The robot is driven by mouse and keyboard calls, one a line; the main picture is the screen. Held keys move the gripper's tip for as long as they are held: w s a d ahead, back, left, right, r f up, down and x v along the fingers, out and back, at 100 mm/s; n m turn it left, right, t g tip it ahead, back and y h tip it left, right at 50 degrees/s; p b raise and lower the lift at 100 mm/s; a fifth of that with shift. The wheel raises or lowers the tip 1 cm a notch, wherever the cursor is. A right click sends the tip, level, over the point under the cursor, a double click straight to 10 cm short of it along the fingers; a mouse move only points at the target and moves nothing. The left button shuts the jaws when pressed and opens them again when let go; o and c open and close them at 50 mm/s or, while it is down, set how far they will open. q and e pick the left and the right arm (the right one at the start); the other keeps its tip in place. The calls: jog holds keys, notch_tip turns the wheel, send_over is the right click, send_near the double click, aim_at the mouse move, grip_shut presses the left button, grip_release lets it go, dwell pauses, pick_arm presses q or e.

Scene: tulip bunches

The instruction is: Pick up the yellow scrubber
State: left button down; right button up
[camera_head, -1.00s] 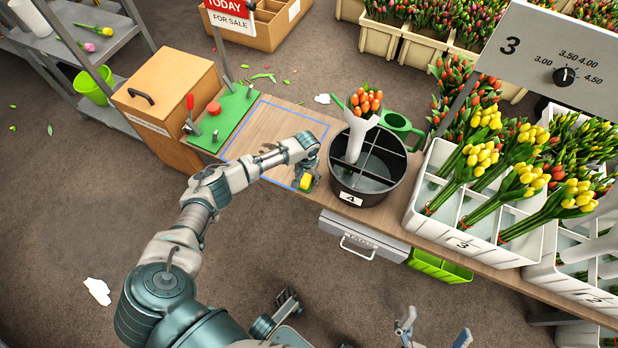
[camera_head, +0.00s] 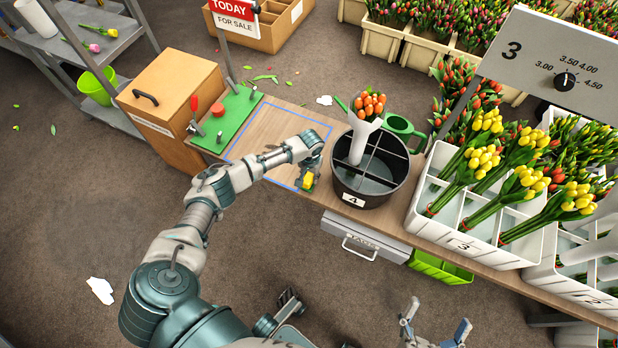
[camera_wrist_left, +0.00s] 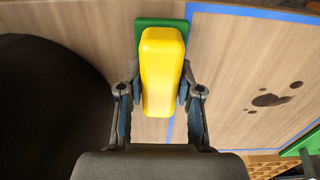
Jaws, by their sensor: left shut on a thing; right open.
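The yellow scrubber (camera_wrist_left: 162,72) is a yellow block with a green layer along its far edge in the left wrist view. It sits between the fingers of my left gripper (camera_wrist_left: 160,100), which is shut on it. In the head view the scrubber (camera_head: 307,184) shows small at the tip of my left gripper (camera_head: 308,174), at the front edge of the wooden bench by the blue outline. Whether it touches the bench is hard to tell. My right gripper (camera_head: 436,328) is open and empty at the bottom of the head view, away from the bench.
A black divided bucket (camera_head: 368,190) marked 4 stands just right of my left gripper, with orange tulips in a white sleeve. A green board (camera_head: 225,122) with a red-handled clamp lies to the left. White crates (camera_head: 450,226) of yellow tulips stand on the right.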

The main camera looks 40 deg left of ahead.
pick_arm(q)
notch_tip(320, 180, up, 3)
jog(key=shift+w+d+f+p, duration=0.15)
jog(key=shift+p, duration=0.3)
jog(key=s+p, duration=0.1)
jog(key=s, duration=0.1)
jog(key=s+a+p, duration=0.1)
jog(key=s, duration=0.2)
jog(key=shift+s+a+r+p, duration=0.2)
jog(key=shift+s+r+p, duration=0.1)
jog(key=shift+r+p, duration=0.1)
jog(key=s+a+p, duration=0.3)
jog(key=s, duration=0.7)
pick_arm(e)
jog(key=s+d+f+g+h, duration=0.1)
jog(key=s+d+f+g, duration=0.1)
jog(key=f+g, duration=0.5)
jog(key=s+d+f+g+h, duration=0.2)
jog(key=f+g, duration=0.5)
jog(key=f, duration=0.2)
jog(key=shift+f+n+g+h, duration=0.15)
jog(key=shift+n+g+h, duration=0.15)
jog(key=shift+a, duration=0.1)
